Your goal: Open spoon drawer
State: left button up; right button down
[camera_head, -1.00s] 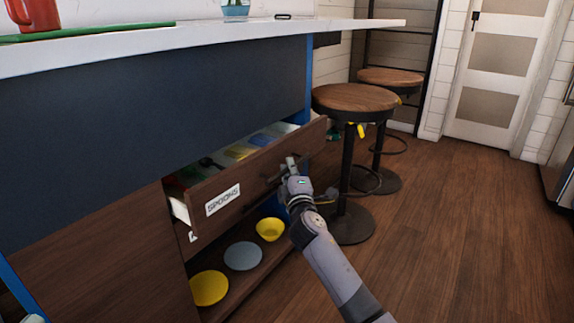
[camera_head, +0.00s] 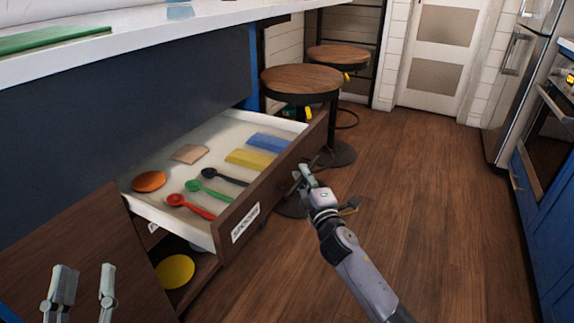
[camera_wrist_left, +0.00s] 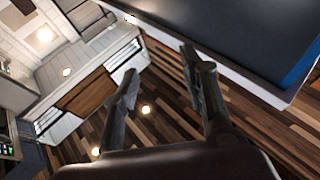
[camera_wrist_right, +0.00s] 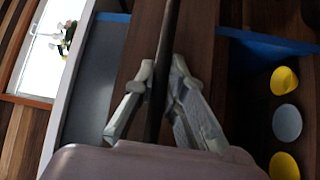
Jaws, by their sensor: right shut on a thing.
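The spoon drawer (camera_head: 272,187) has a brown wooden front with a white label (camera_head: 245,222). It is pulled far out from under the counter, showing its pale interior. Inside lie a red spoon (camera_head: 190,206), a green spoon (camera_head: 207,193) and a black spoon (camera_head: 224,177). My right gripper (camera_head: 302,174) is at the drawer front; in the right wrist view it is shut on the dark bar handle (camera_wrist_right: 167,50). My left gripper (camera_head: 85,272) is open and empty at the lower left, apart from the drawer.
The drawer also holds a yellow block (camera_head: 248,160), a blue block (camera_head: 268,142) and an orange round thing (camera_head: 149,181). Below is a shelf with a yellow plate (camera_head: 175,271). Stools (camera_head: 300,82) stand beyond the drawer. Wooden floor to the right is clear.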

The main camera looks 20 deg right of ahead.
jog(key=s+d, duration=0.2)
jog(key=s, duration=0.1)
jog(key=shift+d+p, duration=0.1)
jog(key=shift+p, duration=0.3)
pick_arm(q)
jog(key=shift+w+a+f+g+y, duration=0.1)
jog(key=shift+w+f+g+y, duration=0.15)
jog(key=shift+f+g, duration=0.55)
jog(key=shift+w+a+f+g+y, duration=0.15)
jog(key=shift+f+g, duration=0.25)
jog(key=shift+f, duration=0.75)
jog(key=shift+w+f+g+y, duration=0.3)
jog(key=shift+f+g, duration=0.3)
jog(key=shift+f, duration=0.35)
pick_arm(e)
jog(key=shift+s+d, duration=0.5)
jog(key=shift+s, duration=0.1)
jog(key=c, duration=1.6)
grip_release()
jog(key=shift+c, duration=0.2)
jog(key=s+a+f, duration=0.1)
jog(key=s, duration=1)
jog(key=shift+s+a+f, duration=0.25)
jog(key=shift+s+f, duration=0.1)
jog(key=shift+s, duration=0.05)
